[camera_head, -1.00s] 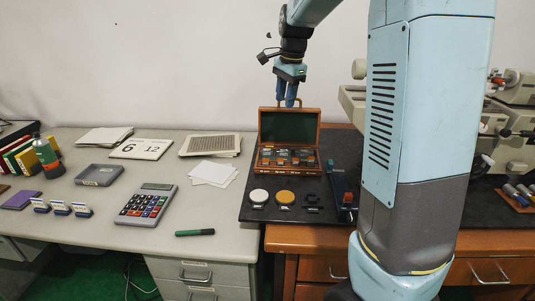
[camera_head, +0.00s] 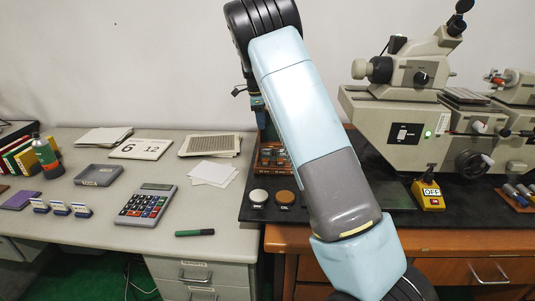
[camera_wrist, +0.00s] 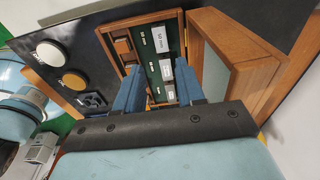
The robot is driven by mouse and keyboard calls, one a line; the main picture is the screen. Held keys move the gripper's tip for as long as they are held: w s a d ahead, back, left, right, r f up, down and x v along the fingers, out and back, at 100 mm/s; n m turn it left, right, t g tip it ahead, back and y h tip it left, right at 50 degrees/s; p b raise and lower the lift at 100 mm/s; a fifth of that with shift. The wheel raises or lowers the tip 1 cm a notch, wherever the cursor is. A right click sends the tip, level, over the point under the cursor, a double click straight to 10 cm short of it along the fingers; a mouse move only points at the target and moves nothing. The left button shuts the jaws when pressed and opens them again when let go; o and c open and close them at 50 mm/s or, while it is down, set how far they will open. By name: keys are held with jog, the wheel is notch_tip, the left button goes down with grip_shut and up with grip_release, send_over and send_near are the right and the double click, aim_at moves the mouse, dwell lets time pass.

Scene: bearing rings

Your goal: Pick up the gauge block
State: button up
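The wooden gauge-block case stands open on the dark mat; its front part (camera_head: 271,157) shows in the head view, while my arm covers the rest. In the wrist view, its green-lined tray (camera_wrist: 153,66) holds several small blocks with white labels. One small block (camera_wrist: 166,69) lies between my finger lines; I cannot tell which block the task means. My gripper (camera_wrist: 160,68) is open, its two blue fingers spread above the tray. I see nothing held between them. In the head view my arm hides most of the gripper.
The raised case lid (camera_wrist: 238,62) stands close beside the right finger. A white disc (camera_head: 258,196) and an orange-brown disc (camera_head: 285,198) lie in front of the case. A microscope-like machine (camera_head: 410,125) and a yellow OFF switch box (camera_head: 429,195) stand to the right.

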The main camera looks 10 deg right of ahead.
aim_at(266, 149)
jog(key=f, duration=0.4)
jog(key=d+f, duration=0.1)
jog(key=f, duration=0.7)
jog(key=shift+s+d+f, duration=0.25)
jog(key=shift+d, duration=0.1)
jog(key=shift+c, duration=0.2)
grip_shut()
